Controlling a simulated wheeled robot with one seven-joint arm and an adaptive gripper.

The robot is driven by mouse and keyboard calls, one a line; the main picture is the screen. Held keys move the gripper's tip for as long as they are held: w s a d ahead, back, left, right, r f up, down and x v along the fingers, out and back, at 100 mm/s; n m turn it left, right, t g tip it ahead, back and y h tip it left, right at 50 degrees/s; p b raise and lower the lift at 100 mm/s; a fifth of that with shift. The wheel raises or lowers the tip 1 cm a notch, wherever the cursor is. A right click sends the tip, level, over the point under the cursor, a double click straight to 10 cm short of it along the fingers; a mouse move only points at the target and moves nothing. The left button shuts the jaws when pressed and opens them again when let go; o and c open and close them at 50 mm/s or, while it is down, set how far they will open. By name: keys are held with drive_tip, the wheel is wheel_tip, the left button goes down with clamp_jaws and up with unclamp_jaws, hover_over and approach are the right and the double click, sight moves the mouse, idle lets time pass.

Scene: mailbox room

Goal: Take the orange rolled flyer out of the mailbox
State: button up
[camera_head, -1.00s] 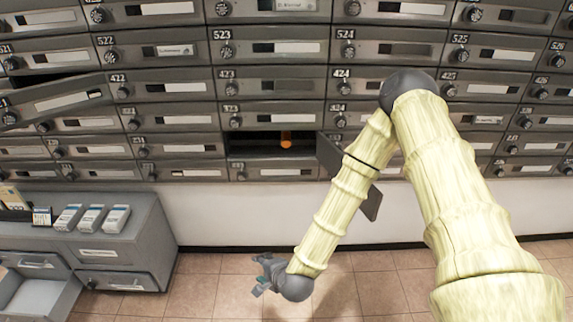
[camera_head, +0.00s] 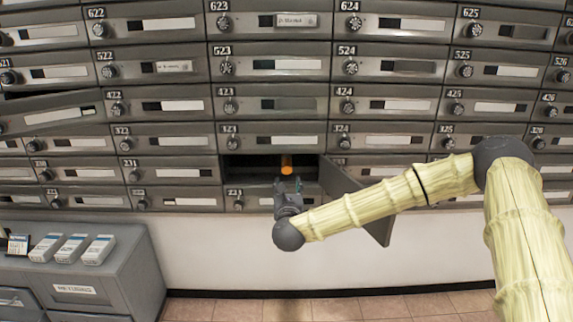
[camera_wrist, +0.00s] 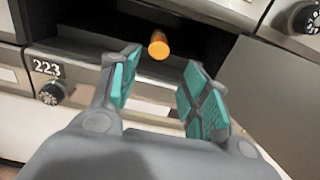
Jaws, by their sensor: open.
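The orange rolled flyer (camera_head: 287,164) sticks end-on out of the dark inside of the open mailbox (camera_head: 240,163); its rear part is hidden in shadow. In the wrist view the flyer's round orange end (camera_wrist: 158,47) lies beyond the gap between my fingers. My gripper (camera_head: 288,186) is just in front of and below the opening. In the wrist view its two teal-padded fingers (camera_wrist: 160,92) are apart with nothing between them. The flyer appears to lie past the fingertips, apart from them.
The mailbox's open door (camera_head: 357,198) juts out at the right of the opening; it also shows in the wrist view (camera_wrist: 275,95). Locked boxes surround it. A grey cabinet (camera_head: 95,262) stands at lower left. Another door (camera_head: 52,110) hangs ajar at left.

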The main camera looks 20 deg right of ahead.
sight(287, 169)
drive_tip(key=shift+p+x, duration=0.3)
drive_tip(key=shift+x, duration=3.5)
drive_tip(key=shift+b+x, duration=0.75)
drive_tip(key=shift+x, duration=0.7)
drive_tip(key=shift+b+x, duration=0.3)
drive_tip(key=shift+x, duration=0.6)
drive_tip(key=shift+f, duration=0.1)
drive_tip(key=c, duration=0.9)
drive_tip(key=shift+r, duration=0.3)
drive_tip(key=shift+b+v, duration=1.15)
drive_tip(key=shift+v, duration=8.85)
drive_tip(key=shift+s+a+r+p, duration=0.1)
drive_tip(key=shift+r+p, duration=0.1)
drive_tip(key=shift+p, duration=0.35)
